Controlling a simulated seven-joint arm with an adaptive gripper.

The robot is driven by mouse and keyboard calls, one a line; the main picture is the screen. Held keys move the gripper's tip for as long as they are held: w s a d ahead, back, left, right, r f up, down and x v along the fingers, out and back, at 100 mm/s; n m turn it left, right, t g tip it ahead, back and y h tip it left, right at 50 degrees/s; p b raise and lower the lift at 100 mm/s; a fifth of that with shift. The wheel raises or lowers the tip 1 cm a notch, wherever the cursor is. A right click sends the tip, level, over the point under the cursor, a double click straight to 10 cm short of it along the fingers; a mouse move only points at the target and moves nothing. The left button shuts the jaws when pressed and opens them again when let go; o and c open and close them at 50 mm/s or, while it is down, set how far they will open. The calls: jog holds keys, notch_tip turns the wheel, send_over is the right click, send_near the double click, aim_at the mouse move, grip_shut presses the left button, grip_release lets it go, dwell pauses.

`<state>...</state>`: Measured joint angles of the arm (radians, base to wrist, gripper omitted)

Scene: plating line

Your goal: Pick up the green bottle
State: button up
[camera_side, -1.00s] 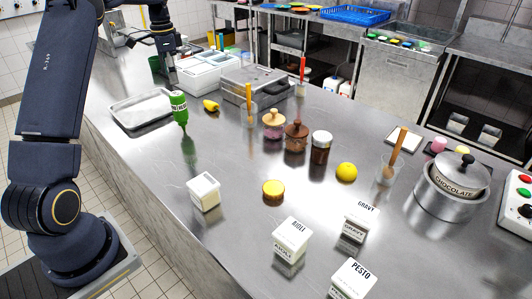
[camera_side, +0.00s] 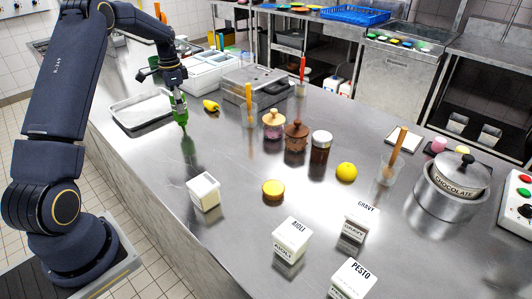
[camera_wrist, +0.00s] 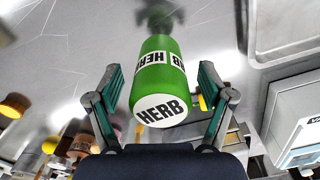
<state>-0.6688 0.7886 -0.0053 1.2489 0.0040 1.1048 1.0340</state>
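In the wrist view my gripper (camera_wrist: 162,88) is open, with one finger on each side of the bottle and a visible gap on both sides.
A metal tray (camera_side: 117,122) lies left of the bottle, and a yellow pepper-like item (camera_side: 211,105) right of it. Jars (camera_side: 297,136) and a white box (camera_side: 204,191) stand further right and nearer. Counter just in front of the bottle is clear.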

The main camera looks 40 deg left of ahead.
jog(key=c, duration=0.9)
jog(key=shift+o, duration=0.2)
